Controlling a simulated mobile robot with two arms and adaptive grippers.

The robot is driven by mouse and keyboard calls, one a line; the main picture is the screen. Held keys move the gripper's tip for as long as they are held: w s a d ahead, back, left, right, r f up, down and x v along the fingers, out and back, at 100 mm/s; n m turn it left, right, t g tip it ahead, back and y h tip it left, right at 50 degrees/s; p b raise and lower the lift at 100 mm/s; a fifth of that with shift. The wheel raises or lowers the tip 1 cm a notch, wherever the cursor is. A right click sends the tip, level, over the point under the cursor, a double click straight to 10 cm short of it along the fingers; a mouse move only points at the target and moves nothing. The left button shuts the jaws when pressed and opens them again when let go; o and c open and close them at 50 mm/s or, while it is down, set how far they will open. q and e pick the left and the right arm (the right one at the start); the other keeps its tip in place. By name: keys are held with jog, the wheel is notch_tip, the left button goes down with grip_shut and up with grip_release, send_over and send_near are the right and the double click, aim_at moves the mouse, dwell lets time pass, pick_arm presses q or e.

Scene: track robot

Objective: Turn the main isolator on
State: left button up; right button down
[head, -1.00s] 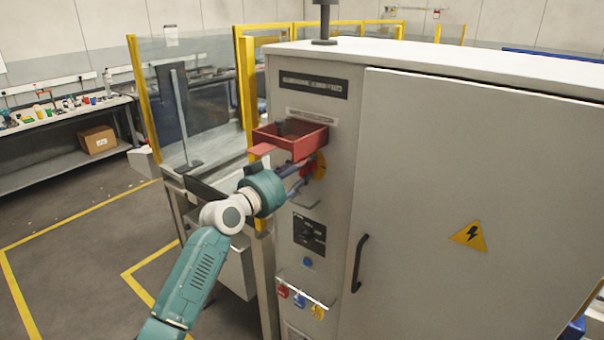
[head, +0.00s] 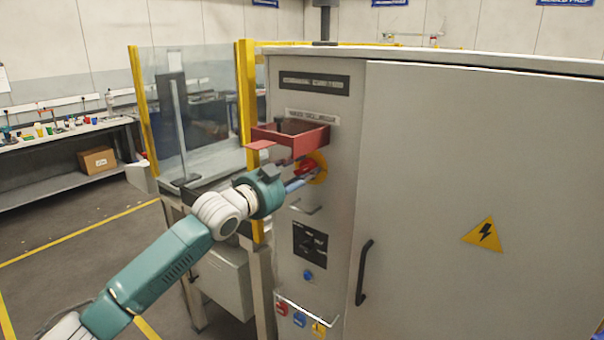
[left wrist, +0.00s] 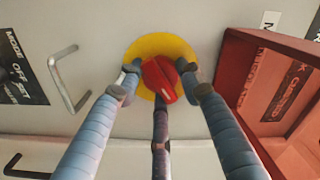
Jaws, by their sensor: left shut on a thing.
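The main isolator is a red rotary handle (head: 305,166) on a yellow round plate (head: 320,169), set in the grey cabinet front under a red open-topped box. My left gripper (head: 300,182) reaches it from the left and is shut on the handle. In the left wrist view the red handle (left wrist: 159,80) sits between the blue-grey fingers, with the yellow plate (left wrist: 150,46) behind it. The fingers hide part of the handle and plate. The handle looks slanted in the wrist view. My right gripper is not in view.
The red box (head: 291,137) juts out just above the handle. A small metal handle (head: 306,207) and a black selector panel (head: 310,243) sit below. The cabinet door has a black handle (head: 361,272). A fenced machine stands behind my left arm.

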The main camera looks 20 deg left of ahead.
pick_arm(q)
jog(key=m+p, duration=0.2)
jog(key=m, duration=0.2)
jog(key=shift+m+p, duration=0.45)
jog(key=shift+m, duration=0.55)
jog(key=o, duration=1.2)
jog(key=shift+s+a+f, duration=0.1)
jog(key=shift+s+a, duration=0.1)
jog(key=shift+s, duration=0.3)
jog(key=v, duration=1.1)
